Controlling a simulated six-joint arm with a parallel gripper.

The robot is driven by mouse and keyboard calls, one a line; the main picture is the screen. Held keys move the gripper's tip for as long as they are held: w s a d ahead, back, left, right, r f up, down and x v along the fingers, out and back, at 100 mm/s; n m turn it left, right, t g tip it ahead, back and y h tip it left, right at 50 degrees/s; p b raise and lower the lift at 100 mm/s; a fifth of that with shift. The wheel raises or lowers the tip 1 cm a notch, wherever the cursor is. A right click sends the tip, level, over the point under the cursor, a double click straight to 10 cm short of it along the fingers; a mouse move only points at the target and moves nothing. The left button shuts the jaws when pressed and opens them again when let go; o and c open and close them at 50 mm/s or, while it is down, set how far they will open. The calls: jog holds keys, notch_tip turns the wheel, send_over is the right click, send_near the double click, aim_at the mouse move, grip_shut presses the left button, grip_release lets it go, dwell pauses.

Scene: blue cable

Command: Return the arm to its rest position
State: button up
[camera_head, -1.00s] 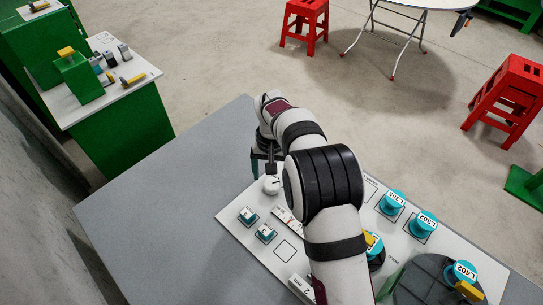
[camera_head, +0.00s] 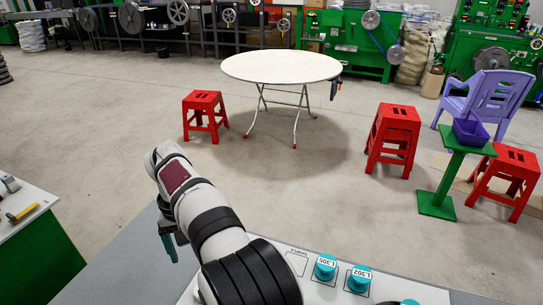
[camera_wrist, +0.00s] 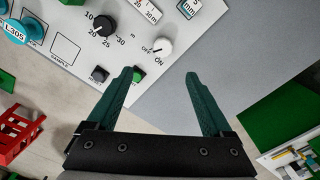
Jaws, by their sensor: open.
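My gripper (camera_wrist: 163,85) shows in the wrist view with its two dark green fingers spread apart and nothing between them. Past the fingers lie the white panel (camera_wrist: 68,47) with its dials and the bare grey table top (camera_wrist: 230,60). A black knob (camera_wrist: 103,25) and a white on/off knob (camera_wrist: 163,48) are on the panel, apart from the fingers. In the head view my arm reaches up and left from the bottom edge. One gripper finger (camera_head: 168,245) shows there at the left of the wrist; the other is hidden.
The panel edge (camera_head: 300,262) carries teal spools, L305 (camera_head: 325,267) and L302 (camera_head: 359,279). Beyond the table are red stools (camera_head: 206,112), a round white table (camera_head: 282,67) and a purple chair (camera_head: 490,100). A side bench (camera_head: 28,212) stands at left.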

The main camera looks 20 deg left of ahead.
jog(key=d+r+m, duration=0.3)
jog(key=d+r, duration=0.1)
jog(key=d, duration=0.7)
jog(key=d+r+m, duration=0.3)
jog(key=d+r, duration=0.1)
jog(key=d, duration=0.7)
jog(key=s+d+f+m+y, duration=0.1)
jog(key=s+d+f+m, duration=0.1)
jog(key=s+d, duration=0.6)
jog(key=s+d+f+m, duration=0.2)
jog(key=s+d+m, duration=0.3)
jog(key=s+d, duration=0.2)
jog(key=shift+s+d+f+y, duration=0.3)
jog(key=shift+s+d+y, duration=0.1)
jog(key=shift+s, duration=0.7)
